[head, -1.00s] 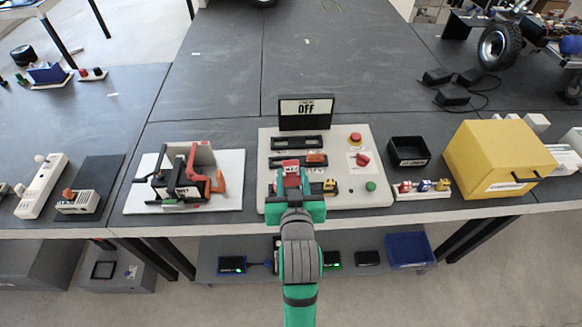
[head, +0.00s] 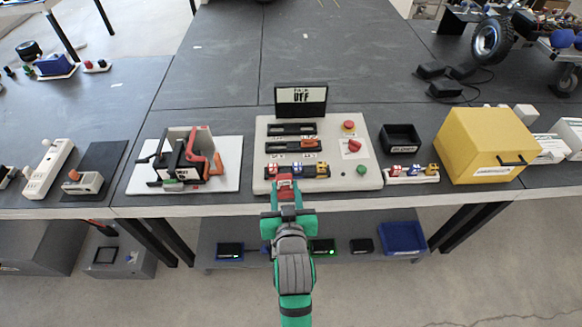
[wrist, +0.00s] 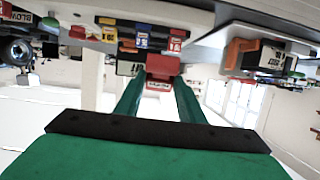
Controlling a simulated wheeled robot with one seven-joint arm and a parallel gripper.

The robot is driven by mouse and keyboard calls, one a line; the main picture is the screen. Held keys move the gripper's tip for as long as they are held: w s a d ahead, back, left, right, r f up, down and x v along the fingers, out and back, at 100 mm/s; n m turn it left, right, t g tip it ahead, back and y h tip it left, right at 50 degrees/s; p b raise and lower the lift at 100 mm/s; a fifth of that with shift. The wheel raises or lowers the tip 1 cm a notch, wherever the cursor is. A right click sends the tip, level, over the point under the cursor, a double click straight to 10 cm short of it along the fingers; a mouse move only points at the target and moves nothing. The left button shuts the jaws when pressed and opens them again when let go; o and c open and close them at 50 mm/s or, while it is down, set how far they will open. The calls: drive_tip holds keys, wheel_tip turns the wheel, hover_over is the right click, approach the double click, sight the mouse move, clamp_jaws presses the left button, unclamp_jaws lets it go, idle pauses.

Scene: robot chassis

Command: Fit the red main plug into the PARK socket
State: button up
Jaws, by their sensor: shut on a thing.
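My gripper (head: 286,198) is shut on a red plug (head: 285,184), which has a small label. The wrist view shows the red plug (wrist: 162,66) between the green fingertips. In the head view the plug appears at the front edge of the white control panel (head: 349,181); from these views I cannot tell its exact gap to the panel. The panel has two black socket strips, the upper (head: 292,129) and the lower (head: 290,146). An orange piece sits on the lower strip. Socket labels are too small to read, so I cannot tell which is PARK.
Red, blue and yellow pieces line the panel's front row. A black sign (head: 301,99) stands behind it. To the right are a black bin (head: 401,138), a strip of coloured plugs (head: 411,174) and a yellow box (head: 484,146). A clamp fixture (head: 185,160) stands left.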

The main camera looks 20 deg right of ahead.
drive_tip(key=a+f+n+y, duration=0.1)
drive_tip(key=a+f, duration=0.3)
drive_tip(key=f, duration=0.6)
drive_tip(key=a+f+n+y, duration=0.1)
drive_tip(key=a+f, duration=0.4)
drive_tip(key=f, duration=0.5)
drive_tip(key=a+f+y, duration=0.1)
drive_tip(key=a+f, duration=0.3)
drive_tip(key=f, duration=0.6)
drive_tip(key=shift+a+f+n+y, duration=0.25)
drive_tip(key=shift+n+y, duration=0.05)
drive_tip(key=shift+n, duration=0.1)
drive_tip(key=shift+a, duration=0.1)
